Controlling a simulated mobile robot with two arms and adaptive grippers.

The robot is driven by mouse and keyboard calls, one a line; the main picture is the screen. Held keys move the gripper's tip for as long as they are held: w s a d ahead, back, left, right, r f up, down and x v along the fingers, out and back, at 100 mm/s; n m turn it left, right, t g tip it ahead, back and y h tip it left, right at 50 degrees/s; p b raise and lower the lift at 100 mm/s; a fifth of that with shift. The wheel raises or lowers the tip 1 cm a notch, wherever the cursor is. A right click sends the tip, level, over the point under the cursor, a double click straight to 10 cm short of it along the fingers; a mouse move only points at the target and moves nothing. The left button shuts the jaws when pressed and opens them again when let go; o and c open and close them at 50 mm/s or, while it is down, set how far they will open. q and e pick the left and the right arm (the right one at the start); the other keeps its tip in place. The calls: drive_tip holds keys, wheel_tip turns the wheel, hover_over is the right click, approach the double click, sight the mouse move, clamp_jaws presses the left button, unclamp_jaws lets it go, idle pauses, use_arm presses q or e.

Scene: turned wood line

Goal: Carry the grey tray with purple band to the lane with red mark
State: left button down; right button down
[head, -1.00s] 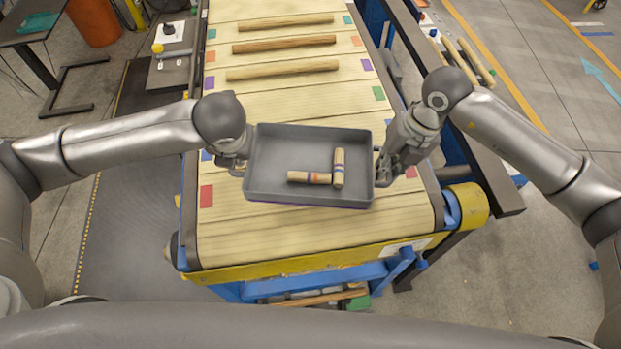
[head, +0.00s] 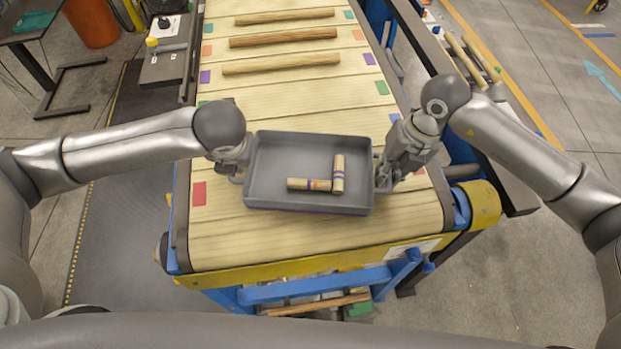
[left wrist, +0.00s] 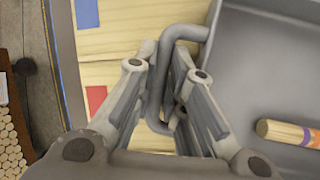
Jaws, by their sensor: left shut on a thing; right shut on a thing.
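The grey tray (head: 262,201) is held level over the near part of the slatted belt in the head view. Two short wooden pieces with coloured bands, one lying (head: 309,184) and one pointing away from me (head: 338,173), rest inside it. My left gripper (head: 238,172) is shut on the tray's left handle, which the left wrist view shows between the fingers (left wrist: 166,95). My right gripper (head: 382,176) is shut on the right handle. The purple band is mostly hidden below the near rim. A red mark (head: 199,193) shows left of the tray, and another (left wrist: 96,99) in the left wrist view.
Three long wooden rods (head: 281,63) lie across farther lanes of the belt (head: 300,97). Coloured marks line both belt edges. A yellow end rail (head: 270,272) borders the near side. A side table with a yellow button (head: 152,42) stands at the left.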

use_arm(q)
drive_tip(key=c, duration=1.5)
unclamp_jaws()
use_arm(e)
drive_tip(key=c, duration=1.5)
unclamp_jaws()
drive_tip(key=shift+a, duration=0.1)
